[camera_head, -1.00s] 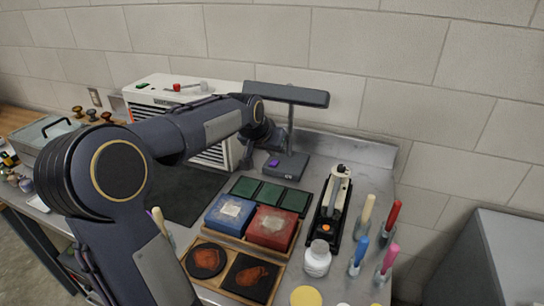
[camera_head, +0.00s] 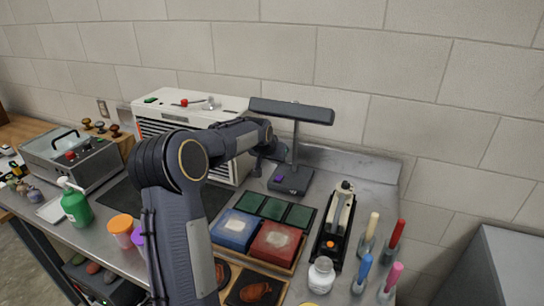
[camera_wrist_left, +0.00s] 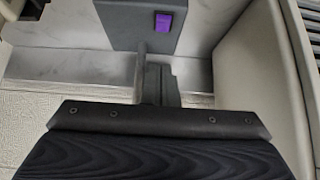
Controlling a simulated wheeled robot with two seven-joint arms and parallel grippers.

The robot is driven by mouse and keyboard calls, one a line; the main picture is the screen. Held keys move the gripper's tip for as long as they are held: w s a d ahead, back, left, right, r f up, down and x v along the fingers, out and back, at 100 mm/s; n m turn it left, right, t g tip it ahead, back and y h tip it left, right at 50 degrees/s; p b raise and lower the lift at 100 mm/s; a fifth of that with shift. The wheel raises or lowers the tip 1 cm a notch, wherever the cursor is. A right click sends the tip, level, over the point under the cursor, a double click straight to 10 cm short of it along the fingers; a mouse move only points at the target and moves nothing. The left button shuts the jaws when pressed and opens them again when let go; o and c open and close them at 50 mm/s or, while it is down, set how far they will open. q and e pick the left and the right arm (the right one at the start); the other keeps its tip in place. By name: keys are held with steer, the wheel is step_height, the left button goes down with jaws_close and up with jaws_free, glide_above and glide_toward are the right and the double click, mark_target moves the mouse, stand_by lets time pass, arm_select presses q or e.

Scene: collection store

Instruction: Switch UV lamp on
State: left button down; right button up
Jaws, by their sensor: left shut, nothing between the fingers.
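The UV lamp has a dark grey bar head (camera_head: 291,110) on a thin post above a square base (camera_head: 290,182). A purple switch (camera_head: 279,178) sits on the base. My left gripper (camera_head: 257,170) is at the left of the base, small and partly hidden by my own wrist. In the left wrist view the base (camera_wrist_left: 120,25) and purple switch (camera_wrist_left: 163,21) show at the top. There my left gripper (camera_wrist_left: 163,70) is shut and empty, apart from the switch. Contact with the lamp's post cannot be told. My right gripper is not in view.
A white cabinet (camera_head: 222,118) with side vents stands behind my left arm. Green plates (camera_head: 273,209), a blue box (camera_head: 235,228) and a red box (camera_head: 275,240) lie in front of the lamp. A black stapler-like tool (camera_head: 335,222) stands to the right. Bare bench (camera_head: 372,170) lies right of the lamp.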

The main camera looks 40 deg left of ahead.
arm_select(q)
steer(key=p, duration=0.1)
glide_above(279, 178)
steer(key=s, duration=0.2)
steer(key=f, duration=0.4)
steer(key=shift+w+d+f, duration=0.2)
steer(key=shift+d+f, duration=0.05)
steer(key=shift+s+f+p, duration=0.2)
steer(key=shift+f+p, duration=0.15)
steer(key=shift+f, duration=0.75)
steer(key=shift+s+f, duration=0.1)
steer(key=shift+f, duration=0.6)
